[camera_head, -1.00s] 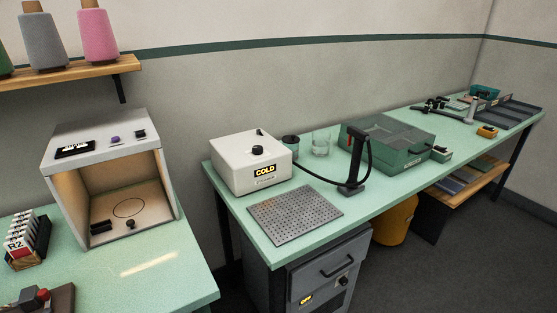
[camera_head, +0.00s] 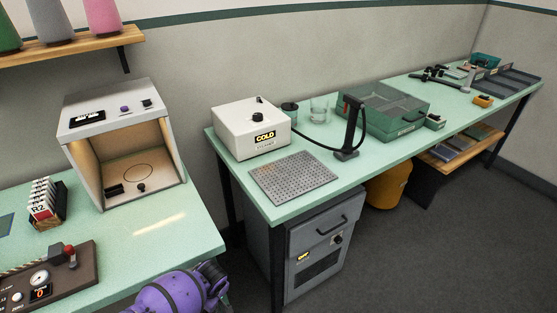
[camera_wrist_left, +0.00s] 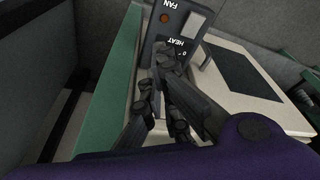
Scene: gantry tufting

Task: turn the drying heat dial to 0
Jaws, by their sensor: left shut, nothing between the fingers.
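A small 0 mark shows beside the HEAT label. The heat dial itself is not clear to see; my fingers cover the area just below the HEAT label. My left gripper (camera_wrist_left: 165,72) is shut and empty, its tips at the panel by that label. Whether they touch the dial I cannot tell. In the head view only a purple part of my arm shows at the bottom. My right gripper is not in view.
In the wrist view a pale box top with a dark plate (camera_wrist_left: 246,71) lies right of the panel, and a green edge (camera_wrist_left: 112,80) runs along its left. In the head view a gauge box with a red lever (camera_head: 50,278) sits on the left bench.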

